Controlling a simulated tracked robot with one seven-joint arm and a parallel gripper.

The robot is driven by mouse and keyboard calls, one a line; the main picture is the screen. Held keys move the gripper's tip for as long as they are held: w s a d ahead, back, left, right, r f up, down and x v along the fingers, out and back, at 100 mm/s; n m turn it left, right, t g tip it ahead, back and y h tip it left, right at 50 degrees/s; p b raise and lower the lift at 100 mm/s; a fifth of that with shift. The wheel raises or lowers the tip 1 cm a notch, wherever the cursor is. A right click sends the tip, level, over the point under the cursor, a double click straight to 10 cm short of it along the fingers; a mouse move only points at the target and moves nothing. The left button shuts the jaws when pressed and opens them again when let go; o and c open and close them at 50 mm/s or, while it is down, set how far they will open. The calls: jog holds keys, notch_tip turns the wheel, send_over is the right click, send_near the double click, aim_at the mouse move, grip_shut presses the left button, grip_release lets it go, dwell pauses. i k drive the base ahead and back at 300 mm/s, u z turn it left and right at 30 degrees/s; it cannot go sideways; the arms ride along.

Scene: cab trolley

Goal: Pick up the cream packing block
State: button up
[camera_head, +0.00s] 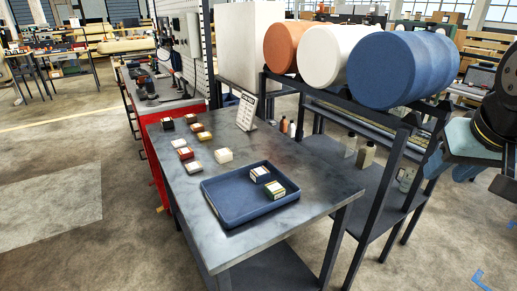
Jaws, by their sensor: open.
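A plain cream block (223,156), likely the cream packing block, sits on the grey metal table (290,160), just behind the blue tray (222,218) and apart from it. Its whole visible surface is pale. Other small blocks with pale tops lie nearby: one (193,167) left of it, and one (179,143) farther back. My gripper's fingertips do not show. Only part of my arm (490,125) is at the right edge, well away from the blocks.
Several dark, red and brown blocks stand at the table's back left. A small sign (246,111) stands behind. A rack with large rolls (390,70) borders the right side.

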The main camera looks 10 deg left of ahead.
aim_at(225, 155)
jog(key=u, duration=0.6)
jog(key=i, duration=0.15)
jog(key=z, duration=2.1)
jog(key=k, duration=1.65)
jog(key=u, duration=1.8)
jog(key=i, duration=1.05)
jog(key=u, duration=0.1)
